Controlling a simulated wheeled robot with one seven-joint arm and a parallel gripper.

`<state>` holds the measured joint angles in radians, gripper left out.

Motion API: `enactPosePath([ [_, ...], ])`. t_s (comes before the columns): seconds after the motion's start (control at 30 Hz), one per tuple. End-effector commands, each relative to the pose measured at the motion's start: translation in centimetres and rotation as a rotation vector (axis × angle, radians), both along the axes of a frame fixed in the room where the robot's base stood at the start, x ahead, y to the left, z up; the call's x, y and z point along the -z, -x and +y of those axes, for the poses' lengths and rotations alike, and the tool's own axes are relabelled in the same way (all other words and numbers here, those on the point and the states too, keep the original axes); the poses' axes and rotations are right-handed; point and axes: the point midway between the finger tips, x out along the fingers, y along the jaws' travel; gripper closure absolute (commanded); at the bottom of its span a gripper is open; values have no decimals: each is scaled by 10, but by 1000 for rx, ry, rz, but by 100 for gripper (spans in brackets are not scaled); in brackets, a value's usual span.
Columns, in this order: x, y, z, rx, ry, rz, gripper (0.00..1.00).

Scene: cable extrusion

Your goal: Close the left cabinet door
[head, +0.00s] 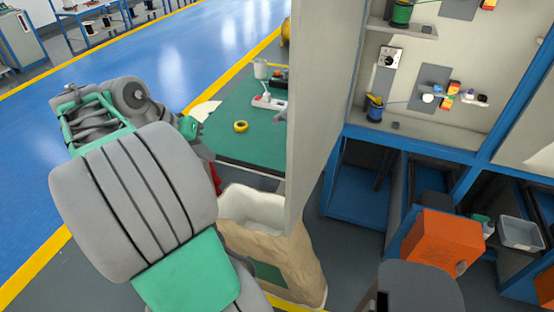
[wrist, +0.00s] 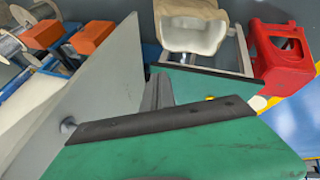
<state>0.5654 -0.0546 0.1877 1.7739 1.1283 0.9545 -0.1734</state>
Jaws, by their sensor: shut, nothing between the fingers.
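The cabinet door (head: 322,100) is a pale grey panel standing open, seen almost edge-on in the middle of the head view. The blue-framed cabinet (head: 420,145) with its pale back panel lies open to its right. In the wrist view the door (wrist: 95,85) fills the left side, with a round grey knob (wrist: 68,126) near its lower edge. My gripper (wrist: 157,85) is shut and empty, just right of the door face. I cannot tell whether it touches the door. In the head view my arm covers much of the left, and the fingertips are not clearly visible.
A green-topped table (head: 235,128) with a yellow tape roll (head: 240,126) stands left of the door. A beige sack (head: 275,250) sits below it. A red stool (wrist: 283,50) is at the wrist view's upper right. Blue floor lies open behind.

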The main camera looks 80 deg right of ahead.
Motion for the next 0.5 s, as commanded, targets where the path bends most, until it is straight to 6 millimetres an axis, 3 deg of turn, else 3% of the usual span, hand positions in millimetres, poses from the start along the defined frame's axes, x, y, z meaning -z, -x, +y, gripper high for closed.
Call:
enactPosePath([
  [0.03,-10,28,-19,158,19,28,100],
  [0.13,-17,66,-32,365,48,64,100],
  [0.27,-11,83,-35,448,59,76,100],
  [0.5,21,105,-46,445,59,78,100],
])
